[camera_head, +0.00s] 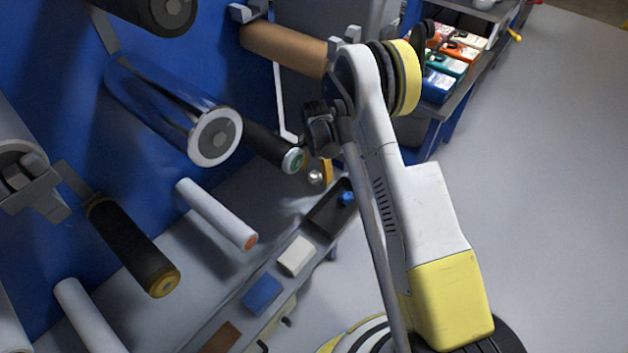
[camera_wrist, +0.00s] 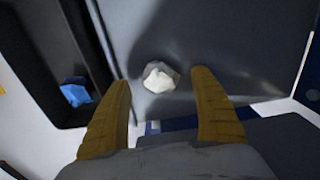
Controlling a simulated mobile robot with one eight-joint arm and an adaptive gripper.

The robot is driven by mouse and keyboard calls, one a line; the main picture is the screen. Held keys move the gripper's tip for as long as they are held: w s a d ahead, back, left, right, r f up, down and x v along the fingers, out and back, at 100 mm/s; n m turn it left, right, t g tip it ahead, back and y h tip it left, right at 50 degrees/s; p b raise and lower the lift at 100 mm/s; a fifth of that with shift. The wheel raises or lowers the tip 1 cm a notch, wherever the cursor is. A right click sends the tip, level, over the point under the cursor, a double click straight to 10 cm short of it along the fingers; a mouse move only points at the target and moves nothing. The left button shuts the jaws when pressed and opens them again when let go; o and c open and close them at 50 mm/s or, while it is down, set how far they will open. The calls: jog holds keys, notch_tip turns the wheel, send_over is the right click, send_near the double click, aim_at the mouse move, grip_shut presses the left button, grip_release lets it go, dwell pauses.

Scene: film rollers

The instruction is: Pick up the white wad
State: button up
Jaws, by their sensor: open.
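The white wad (camera_wrist: 161,77) is a small crumpled lump on a dark grey surface (camera_wrist: 230,50) in the wrist view. It also shows in the head view (camera_head: 315,177) as a small pale lump beside the black tray. My gripper (camera_wrist: 162,90) is open, with a yellow finger on each side of the picture. The wad appears between and slightly beyond the fingertips, nearer the left one. The gap between wad and fingers in depth is hard to tell. Nothing is held. In the head view my yellow finger (camera_head: 327,170) is partly visible near the wad.
A black tray (camera_head: 322,222) with a blue wad (camera_head: 346,198) stands close by; the blue wad also shows in the wrist view (camera_wrist: 76,93). A white block (camera_head: 296,256) and a blue block (camera_head: 262,295) lie along the ledge. Rollers, including a black one (camera_head: 262,143), jut from the blue wall.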

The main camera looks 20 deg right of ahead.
notch_tip(320, 180, down, 3)
jog(key=shift+r+b, duration=0.1)
jog(key=shift+b, duration=0.3)
jog(key=shift+r, duration=0.1)
jog(key=c, duration=0.8)
jog(key=shift+r, duration=0.1)
jog(key=shift+c, duration=0.2)
